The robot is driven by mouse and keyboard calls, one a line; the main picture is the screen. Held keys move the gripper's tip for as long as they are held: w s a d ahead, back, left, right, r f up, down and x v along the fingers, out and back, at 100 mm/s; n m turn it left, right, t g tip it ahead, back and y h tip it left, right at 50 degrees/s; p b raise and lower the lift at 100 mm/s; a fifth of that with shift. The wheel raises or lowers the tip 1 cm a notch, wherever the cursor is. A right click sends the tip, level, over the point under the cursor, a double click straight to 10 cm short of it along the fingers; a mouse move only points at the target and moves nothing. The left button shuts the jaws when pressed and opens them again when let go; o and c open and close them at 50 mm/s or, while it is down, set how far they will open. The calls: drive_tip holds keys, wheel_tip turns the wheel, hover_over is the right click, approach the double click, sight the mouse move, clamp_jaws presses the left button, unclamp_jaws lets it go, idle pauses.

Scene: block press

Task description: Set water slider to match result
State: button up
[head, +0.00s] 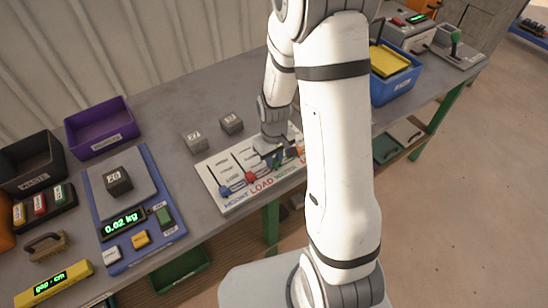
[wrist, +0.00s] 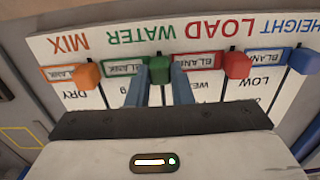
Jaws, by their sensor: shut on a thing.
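The white slider board (head: 213,170) lies on the bench, with sliders lettered HEIGHT, LOAD, WATER and MIX. In the wrist view it appears upside down. The green water slider knob (wrist: 160,69) sits at the lettered end of its slot, beside a BLANK label. My gripper (wrist: 160,82) has a finger on each side of this knob and is shut on it. In the head view my gripper (head: 274,153) is over the board's right part, and my arm hides some of the board. A dark block (head: 118,181) marked 26 rests on the scale, whose display (head: 122,222) reads 0.02 kg.
The red (wrist: 237,65), blue (wrist: 303,60) and orange (wrist: 86,75) knobs flank the green one, also near the lettered end. Two grey blocks (head: 194,141) (head: 231,123) stand behind the board. A purple bin (head: 100,128) and a blue bin (head: 397,83) stand farther off.

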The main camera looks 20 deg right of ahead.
clamp_jaws()
drive_tip(key=shift+w+a+b, duration=0.2)
drive_tip(key=shift+w+a, duration=0.1)
drive_tip(key=shift+w, duration=0.55)
drive_tip(key=shift+w+a+b, duration=0.2)
drive_tip(key=shift+w+a, duration=0.05)
drive_tip(key=shift+w, duration=0.6)
drive_tip(key=o, duration=0.9)
unclamp_jaws()
drive_tip(key=shift+c, duration=0.2)
drive_tip(key=shift+r, duration=0.15)
wheel_tip(320, 180, up, 8)
drive_tip(key=b, duration=0.1)
drive_tip(key=shift+f, duration=0.25)
drive_tip(key=shift+r, duration=0.1)
